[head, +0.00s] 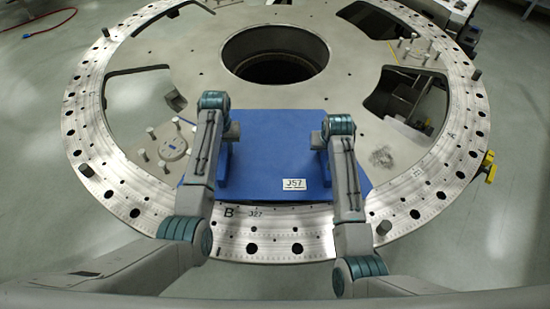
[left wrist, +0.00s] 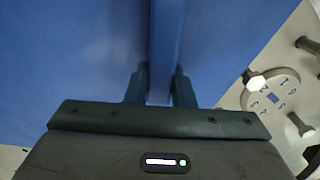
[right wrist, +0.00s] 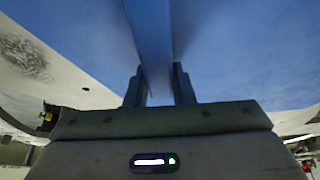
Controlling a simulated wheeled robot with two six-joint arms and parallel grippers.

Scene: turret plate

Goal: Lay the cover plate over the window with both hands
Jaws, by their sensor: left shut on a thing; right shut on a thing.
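The blue cover plate (head: 265,140), with a white J57 label, appears roughly level over the near side of the metal ring plate. I cannot tell whether it rests on the metal or hangs just above it. The window is not visible; whatever lies under the cover is hidden. My left gripper (left wrist: 160,86) is shut on the blue left handle (left wrist: 165,45), near the cover's left side. My right gripper (right wrist: 159,88) is shut on the blue right handle (right wrist: 150,35), near its right side. In the head view my arms partly hide both handles.
The metal ring plate (head: 110,165) has a large round central hole (head: 274,55) and other open cutouts. A small numbered disc with pegs (head: 172,148) stands left of the cover, close to its edge. Several upright pegs stand around the rim. A yellow clamp (head: 489,166) sits at the right rim.

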